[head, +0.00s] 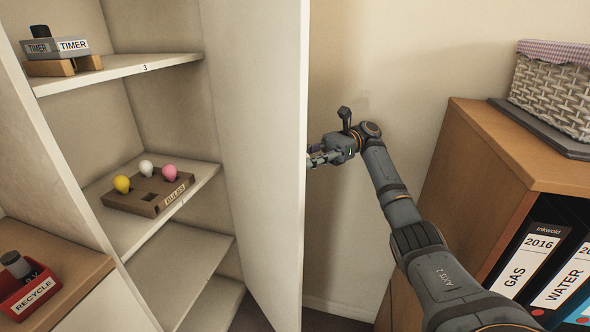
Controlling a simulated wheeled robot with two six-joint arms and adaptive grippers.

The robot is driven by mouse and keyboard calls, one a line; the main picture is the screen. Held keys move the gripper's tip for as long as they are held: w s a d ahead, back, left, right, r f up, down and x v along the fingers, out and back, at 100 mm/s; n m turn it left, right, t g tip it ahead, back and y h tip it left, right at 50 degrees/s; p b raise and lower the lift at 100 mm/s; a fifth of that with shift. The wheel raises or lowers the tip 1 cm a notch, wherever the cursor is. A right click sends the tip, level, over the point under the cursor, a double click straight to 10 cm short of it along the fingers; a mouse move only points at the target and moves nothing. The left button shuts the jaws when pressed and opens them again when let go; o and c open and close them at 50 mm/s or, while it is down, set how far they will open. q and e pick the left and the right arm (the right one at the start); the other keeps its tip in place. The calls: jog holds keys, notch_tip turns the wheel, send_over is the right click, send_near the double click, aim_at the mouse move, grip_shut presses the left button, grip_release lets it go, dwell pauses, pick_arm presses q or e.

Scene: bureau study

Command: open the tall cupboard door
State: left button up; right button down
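The tall cupboard (131,65) stands open at the left, with its shelves in plain view. Its pale door (257,130) is swung out wide toward me, its free edge near the middle of the picture. My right gripper (314,160) is just right of that edge, on the door's outer side. Its fingertips reach to the door edge and are partly hidden by it, so I cannot tell whether they touch or grip anything. No handle shows. My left gripper is not in view.
A timer box (55,47) sits above. A red recycle bin (27,292) is at lower left. A wooden bookcase (480,165) with binders (530,262) and a wicker basket (556,90) stands right of my arm.

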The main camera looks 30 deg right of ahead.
aim_at(306, 116)
jog(key=c, duration=1)
grip_release()
jog(key=shift+d+f, duration=0.1)
jog(key=shift+r, duration=5.05)
